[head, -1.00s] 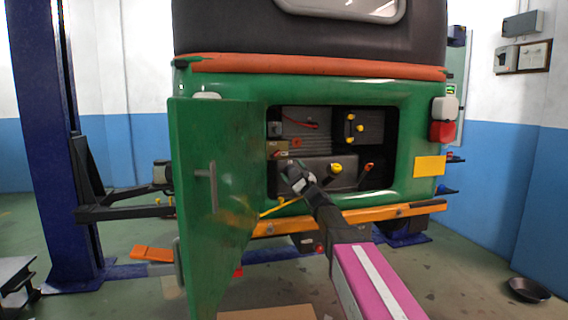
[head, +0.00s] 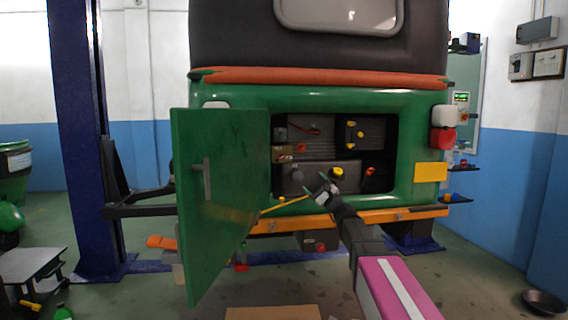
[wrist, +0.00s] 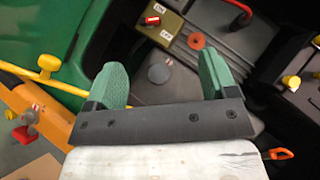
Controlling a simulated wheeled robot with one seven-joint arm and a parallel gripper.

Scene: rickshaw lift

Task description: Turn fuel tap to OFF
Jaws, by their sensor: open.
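The rear engine bay of a green vehicle (head: 340,97) is open. A small box with pale labels (wrist: 172,30) carries a short red lever (wrist: 152,20); the box (head: 284,155) is at the bay's left in the head view. An orange-red ring (wrist: 196,41) lies beside it. An orange-red handle (head: 370,171) sits at the bay's right. I cannot tell which part is the fuel tap; the labels are unreadable. My gripper (head: 322,188) is in front of the bay's lower edge. In the wrist view its green fingers (wrist: 161,62) are apart, with nothing between them.
The green door (head: 222,190) stands open left of the bay. A yellow rod (head: 285,205) and orange bumper (head: 400,214) run below the opening. A yellow cap (head: 337,173) and dark grey tank (head: 312,176) are inside. A blue lift post (head: 78,140) stands left.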

